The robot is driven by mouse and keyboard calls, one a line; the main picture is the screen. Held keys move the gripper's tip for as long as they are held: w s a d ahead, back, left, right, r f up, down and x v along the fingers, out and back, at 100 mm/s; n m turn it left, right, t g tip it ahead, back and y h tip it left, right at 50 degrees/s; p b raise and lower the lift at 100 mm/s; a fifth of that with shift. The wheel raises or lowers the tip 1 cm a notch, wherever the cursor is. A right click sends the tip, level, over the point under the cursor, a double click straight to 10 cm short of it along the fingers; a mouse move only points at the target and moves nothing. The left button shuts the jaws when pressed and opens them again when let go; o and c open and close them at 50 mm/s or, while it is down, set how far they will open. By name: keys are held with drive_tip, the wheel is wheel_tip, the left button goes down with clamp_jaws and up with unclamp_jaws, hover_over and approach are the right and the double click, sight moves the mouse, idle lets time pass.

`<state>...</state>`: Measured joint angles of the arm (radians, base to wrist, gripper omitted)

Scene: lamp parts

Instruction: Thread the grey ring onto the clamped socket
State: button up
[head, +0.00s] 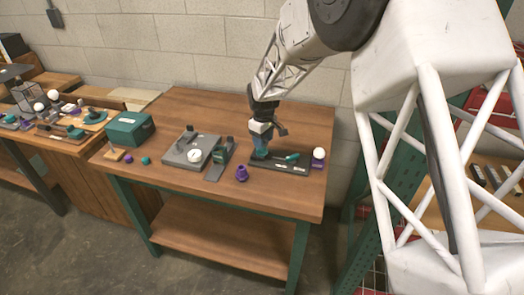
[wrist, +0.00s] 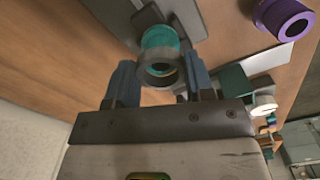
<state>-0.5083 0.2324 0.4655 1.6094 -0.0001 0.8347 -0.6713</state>
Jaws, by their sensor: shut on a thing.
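My gripper (wrist: 160,80) is shut on the grey ring (wrist: 158,70), which sits between its two blue-grey fingers. The teal socket (wrist: 160,38) is directly beyond the ring in the wrist view, between dark clamp blocks (wrist: 187,18). Ring and socket look nearly in line. I cannot tell whether the ring is around the socket's end or just short of it. In the head view my gripper (head: 261,147) points down at the left end of a dark tray (head: 290,168). The ring and the clamped socket are hidden there behind the fingers.
A teal piece (head: 292,157) lies on the tray, and a white ball (head: 319,153) sits at its right end. A purple fitting (head: 242,173) stands just left of the tray. A green stand (head: 221,155), grey board (head: 178,155) and teal box (head: 130,128) are farther left.

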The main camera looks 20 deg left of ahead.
sight(263, 151)
drive_tip(key=shift+f, duration=0.7)
drive_tip(key=shift+f, duration=0.65)
idle(1.5)
drive_tip(key=o, duration=0.4)
drive_tip(key=c, duration=0.6)
drive_tip(key=shift+s+f, duration=0.1)
drive_tip(key=shift+f, duration=0.2)
